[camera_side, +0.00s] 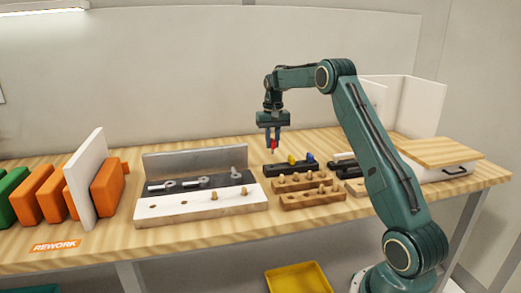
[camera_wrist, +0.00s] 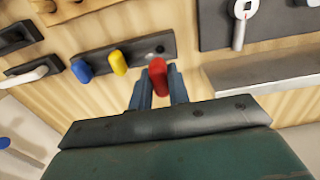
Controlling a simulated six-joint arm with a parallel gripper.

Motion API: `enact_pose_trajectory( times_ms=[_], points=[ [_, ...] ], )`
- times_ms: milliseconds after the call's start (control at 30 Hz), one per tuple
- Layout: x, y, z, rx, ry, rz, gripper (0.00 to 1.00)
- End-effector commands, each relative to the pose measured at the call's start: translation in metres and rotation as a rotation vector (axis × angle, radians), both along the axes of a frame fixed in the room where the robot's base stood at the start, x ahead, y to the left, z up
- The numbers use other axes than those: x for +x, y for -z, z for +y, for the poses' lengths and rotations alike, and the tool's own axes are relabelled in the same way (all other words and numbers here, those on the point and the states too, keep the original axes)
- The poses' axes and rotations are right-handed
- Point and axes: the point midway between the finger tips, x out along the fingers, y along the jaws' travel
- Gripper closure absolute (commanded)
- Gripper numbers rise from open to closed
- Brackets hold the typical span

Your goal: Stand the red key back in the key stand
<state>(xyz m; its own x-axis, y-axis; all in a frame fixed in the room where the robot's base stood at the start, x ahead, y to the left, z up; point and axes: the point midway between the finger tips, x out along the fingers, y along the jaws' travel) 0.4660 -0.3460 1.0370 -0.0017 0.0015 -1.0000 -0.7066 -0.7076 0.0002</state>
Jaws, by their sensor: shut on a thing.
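My gripper (camera_side: 273,145) is shut on the red key (camera_side: 275,143), holding it upright above the left end of the black key stand (camera_side: 283,169). In the wrist view the red key (camera_wrist: 158,76) is between the two fingers (camera_wrist: 159,88), close to the stand's empty hole (camera_wrist: 157,50) as seen there. The key stand (camera_wrist: 100,55) also holds a yellow key (camera_wrist: 118,62) and a blue key (camera_wrist: 82,70). In the side view the yellow key (camera_side: 292,159) and blue key (camera_side: 309,157) stand to the right of my gripper. The red key's lower tip appears clear of the stand.
Wooden blocks with pegs (camera_side: 310,197) stand in front of the key stand. Orange blocks (camera_side: 108,187) and a white panel (camera_side: 85,175) stand at far left.

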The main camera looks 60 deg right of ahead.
Motion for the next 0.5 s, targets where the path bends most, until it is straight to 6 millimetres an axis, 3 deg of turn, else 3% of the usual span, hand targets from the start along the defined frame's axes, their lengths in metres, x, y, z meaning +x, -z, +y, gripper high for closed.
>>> enact_pose_trajectory(
  times_ms=[500],
  points=[
    [0.000,0.033,0.000,0.001,0.000,0.001,1.00]
  ],
)
